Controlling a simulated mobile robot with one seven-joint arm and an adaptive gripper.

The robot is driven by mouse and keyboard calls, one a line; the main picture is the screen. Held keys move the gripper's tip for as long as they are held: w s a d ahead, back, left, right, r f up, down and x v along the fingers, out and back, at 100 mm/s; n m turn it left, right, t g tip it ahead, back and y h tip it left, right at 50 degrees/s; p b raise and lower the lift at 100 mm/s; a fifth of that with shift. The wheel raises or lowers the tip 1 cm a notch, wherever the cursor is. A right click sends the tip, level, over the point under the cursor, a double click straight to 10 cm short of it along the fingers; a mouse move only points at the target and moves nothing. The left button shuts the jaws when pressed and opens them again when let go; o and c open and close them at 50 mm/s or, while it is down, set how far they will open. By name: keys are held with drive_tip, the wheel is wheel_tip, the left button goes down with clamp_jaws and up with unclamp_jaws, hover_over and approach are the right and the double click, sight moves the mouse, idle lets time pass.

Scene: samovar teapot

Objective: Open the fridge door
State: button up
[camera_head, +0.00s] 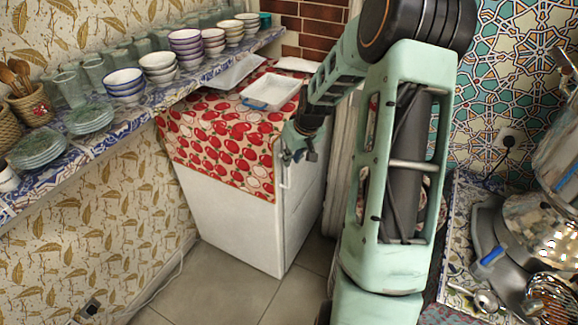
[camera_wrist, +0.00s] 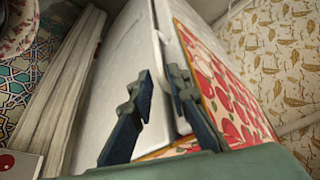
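The white fridge (camera_head: 228,220) stands against the wall, with a red-patterned cloth over its top. Its door (camera_head: 305,205) is the face on the right in the head view and looks shut or nearly so. A slim pale handle (camera_head: 284,176) shows near the front upper edge. My gripper (camera_head: 299,156) is at the upper part of the door, close to the handle. In the wrist view my gripper (camera_wrist: 160,80) has its two dark fingers apart, with the white door edge (camera_wrist: 158,50) and a narrow seam between them. Contact cannot be told.
A white tray (camera_head: 271,92) sits on the cloth (camera_head: 222,137). A shelf (camera_head: 120,125) with bowls, glasses and plates runs above on the left. A counter with metalware (camera_head: 510,230) is at right. Tiled floor (camera_head: 225,285) is clear before the fridge.

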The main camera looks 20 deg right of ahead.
drive_tip(key=x, duration=0.6)
drive_tip(key=shift+w+f, duration=0.1)
drive_tip(key=shift+f, duration=0.2)
clamp_jaws()
